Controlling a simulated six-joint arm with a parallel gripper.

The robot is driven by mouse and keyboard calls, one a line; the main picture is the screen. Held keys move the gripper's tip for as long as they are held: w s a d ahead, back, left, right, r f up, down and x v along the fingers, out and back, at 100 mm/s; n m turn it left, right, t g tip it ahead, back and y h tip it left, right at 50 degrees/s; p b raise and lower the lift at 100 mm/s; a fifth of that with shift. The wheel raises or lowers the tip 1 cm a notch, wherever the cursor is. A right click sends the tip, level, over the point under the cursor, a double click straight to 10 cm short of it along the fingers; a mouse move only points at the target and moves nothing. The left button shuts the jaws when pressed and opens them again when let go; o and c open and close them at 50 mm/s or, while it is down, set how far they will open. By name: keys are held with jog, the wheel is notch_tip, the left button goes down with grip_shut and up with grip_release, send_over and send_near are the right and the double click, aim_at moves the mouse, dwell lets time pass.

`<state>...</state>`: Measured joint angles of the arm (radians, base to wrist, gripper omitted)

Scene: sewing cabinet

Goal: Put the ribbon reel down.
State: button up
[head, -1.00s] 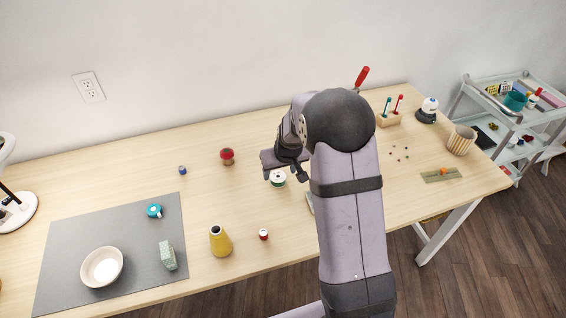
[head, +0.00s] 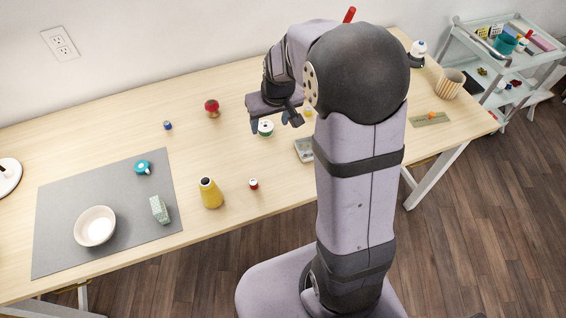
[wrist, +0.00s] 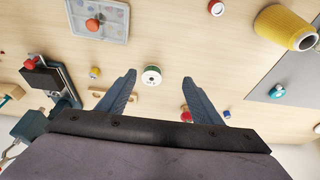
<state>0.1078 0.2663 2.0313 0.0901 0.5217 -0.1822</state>
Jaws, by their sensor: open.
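The ribbon reel (head: 266,128), a small white spool with a green band, stands on the bare wooden table. It also shows in the wrist view (wrist: 152,76), white end up with a dark centre hole, between the lines of the two fingers. My gripper (head: 273,122) is close to the reel, over the table's middle. In the wrist view my gripper (wrist: 158,78) is open, its blue-grey fingers spread wide, with clear gaps between them and the reel. Nothing is held. The exact height of the fingertips above the table is hard to tell.
A yellow thread cone (head: 211,194) and small red-and-white spool (head: 254,184) stand nearer the front edge. A shallow clear-lidded box (head: 304,150) is to the right, partly behind my arm. A red pincushion (head: 212,108) stands left. The grey mat (head: 120,215) holds a bowl.

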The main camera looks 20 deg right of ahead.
jog(key=s+a+f+g, duration=0.1)
jog(key=s+a+g, duration=0.1)
jog(key=s, duration=0.9)
jog(key=s+a+f+g, duration=0.1)
jog(key=s, duration=1)
jog(key=shift+a+g, duration=0.35)
jog(key=shift+g, duration=0.05)
notch_tip(320, 180, up, 5)
jog(key=p, duration=0.4)
jog(key=shift+f+p, duration=0.2)
jog(key=shift+p, duration=0.15)
